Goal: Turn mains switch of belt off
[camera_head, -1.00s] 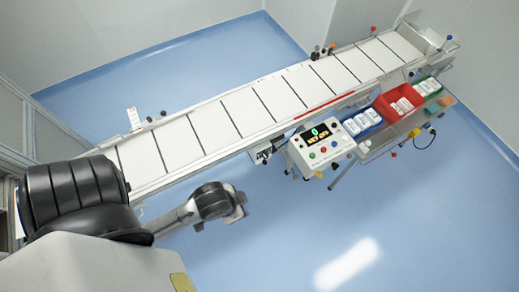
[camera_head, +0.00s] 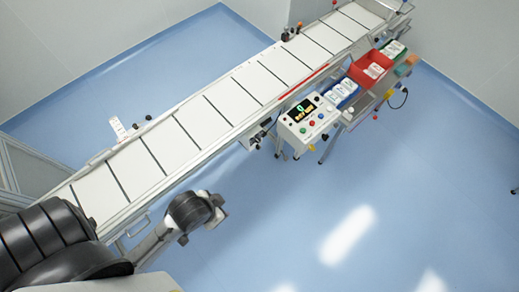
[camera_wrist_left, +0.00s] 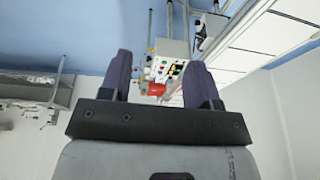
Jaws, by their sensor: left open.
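The belt (camera_head: 200,120) is a long white slatted conveyor running from lower left to upper right. A white control box (camera_head: 322,123) with a lit display (camera_head: 302,110) and several coloured buttons stands at its near side. Dark fittings (camera_head: 258,138) sit on the belt's side left of the box; I cannot tell which part is the mains switch. My left gripper (camera_head: 220,209) is over the floor, left of and apart from the box. In the left wrist view my left gripper (camera_wrist_left: 160,80) is open and empty, with the control box (camera_wrist_left: 174,50) seen small beyond its fingers.
A red bin (camera_head: 361,78), a blue bin (camera_head: 343,98) and a green bin (camera_head: 395,50) stand right of the control box along the belt. A cable (camera_head: 402,98) hangs beside them. The blue floor (camera_head: 270,215) in front of the belt is clear.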

